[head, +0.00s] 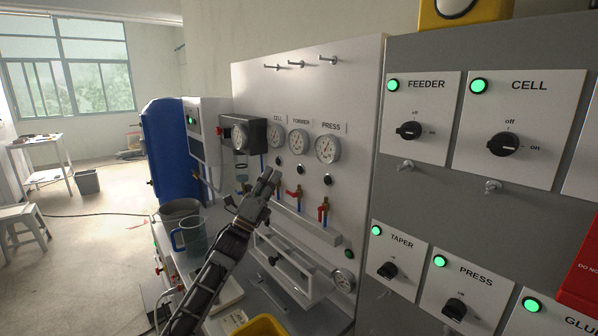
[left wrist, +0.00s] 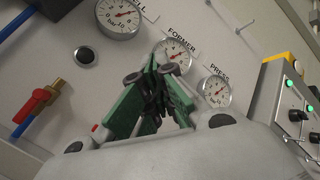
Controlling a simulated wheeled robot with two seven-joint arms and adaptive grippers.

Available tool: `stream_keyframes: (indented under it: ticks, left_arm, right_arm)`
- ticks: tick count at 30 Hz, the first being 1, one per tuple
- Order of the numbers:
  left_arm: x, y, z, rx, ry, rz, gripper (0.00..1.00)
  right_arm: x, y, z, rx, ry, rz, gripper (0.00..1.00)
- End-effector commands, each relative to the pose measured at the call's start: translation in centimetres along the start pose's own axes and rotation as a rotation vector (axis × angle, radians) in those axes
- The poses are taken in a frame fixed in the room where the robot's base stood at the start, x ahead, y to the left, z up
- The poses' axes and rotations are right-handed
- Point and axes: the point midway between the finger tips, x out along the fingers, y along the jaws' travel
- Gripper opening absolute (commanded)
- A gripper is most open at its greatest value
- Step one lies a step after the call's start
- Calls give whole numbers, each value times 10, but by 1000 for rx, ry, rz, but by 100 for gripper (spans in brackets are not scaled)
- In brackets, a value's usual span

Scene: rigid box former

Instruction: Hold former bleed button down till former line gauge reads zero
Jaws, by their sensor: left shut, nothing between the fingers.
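The white panel (head: 250,90) carries three gauges labelled CELL, FORMER and PRESS. The FORMER gauge (head: 298,141) is the middle one; it also shows in the left wrist view (left wrist: 177,55), partly behind my fingers. Its reading is too small to tell. A dark button (head: 300,168) sits below the FORMER gauge in the head view. In the left wrist view my fingers appear to hide it. My left gripper (head: 270,177) is shut and empty in front of the panel, below and left of that button; its green fingers (left wrist: 153,75) point at the panel. Contact cannot be told. My right gripper is out of view.
The CELL gauge (left wrist: 118,18) and PRESS gauge (left wrist: 214,90) flank the FORMER gauge. Red-handled valves (head: 323,210) stick out below the buttons. A clear jug (head: 190,236) stands left of my arm. A grey switch panel (head: 430,190) is at right.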

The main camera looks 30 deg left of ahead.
Motion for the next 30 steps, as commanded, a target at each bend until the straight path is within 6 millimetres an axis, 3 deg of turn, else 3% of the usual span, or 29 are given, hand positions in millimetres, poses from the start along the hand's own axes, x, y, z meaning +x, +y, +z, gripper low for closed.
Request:
stream_keyframes:
  ticks: [14, 30]
  left_arm:
    - [28, 21, -20, -1, -2, -1, 0]
    - [36, 26, -27, 0, 1, 0, 0]
  right_arm:
    - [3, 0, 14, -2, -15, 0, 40]
    - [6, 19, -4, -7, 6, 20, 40]
